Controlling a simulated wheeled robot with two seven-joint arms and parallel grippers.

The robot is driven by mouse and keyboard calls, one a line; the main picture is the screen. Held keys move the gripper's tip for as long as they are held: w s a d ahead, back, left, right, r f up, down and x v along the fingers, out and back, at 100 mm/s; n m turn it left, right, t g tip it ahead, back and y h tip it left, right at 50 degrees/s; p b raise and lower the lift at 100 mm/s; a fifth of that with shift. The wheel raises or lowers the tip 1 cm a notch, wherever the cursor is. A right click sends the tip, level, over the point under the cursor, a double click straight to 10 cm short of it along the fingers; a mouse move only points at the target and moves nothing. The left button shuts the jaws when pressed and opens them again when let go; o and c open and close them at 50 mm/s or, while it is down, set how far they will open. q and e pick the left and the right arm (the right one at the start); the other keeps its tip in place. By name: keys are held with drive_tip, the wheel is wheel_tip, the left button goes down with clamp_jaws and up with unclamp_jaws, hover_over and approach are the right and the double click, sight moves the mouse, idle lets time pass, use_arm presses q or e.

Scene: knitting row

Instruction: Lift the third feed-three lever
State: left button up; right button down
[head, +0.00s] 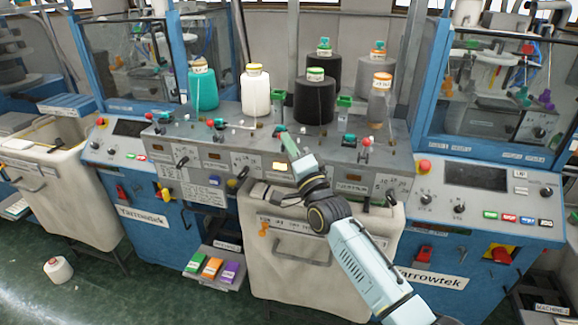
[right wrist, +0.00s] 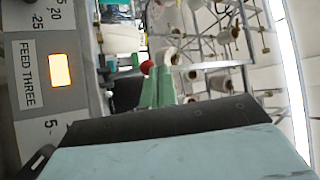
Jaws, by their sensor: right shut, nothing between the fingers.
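The panel marked FEED THREE (right wrist: 28,75) is at the left of the right wrist view, with a lit orange window (right wrist: 60,70) and numbered scales. The lit window (head: 280,166) also shows in the head view. A black handle-like part (right wrist: 38,160) shows at the lower left of the wrist view; I cannot tell if it is this feed's lever. My right gripper (head: 280,131) is shut and empty, above the panel. Its green fingers (right wrist: 160,88) show in the wrist view, with a red knob (right wrist: 147,67) behind or beside them. My arm hides part of the panel. My left gripper is out of view.
Yarn cones stand behind the panel, among them a white one (head: 255,93) and a black one (head: 314,100). Other black levers (head: 182,162) and (head: 390,197) stick out along the panel. A cream bin (head: 283,278) stands below. Blue cabinets flank it.

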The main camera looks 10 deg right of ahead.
drive_tip(key=shift+w+d+r+b, duration=0.15)
drive_tip(key=shift+w+d+r, duration=0.1)
drive_tip(key=shift+w+r, duration=0.2)
drive_tip(key=shift+w+d+r+b, duration=0.2)
drive_tip(key=shift+w+r, duration=0.15)
drive_tip(key=shift+r, duration=0.15)
idle(0.8)
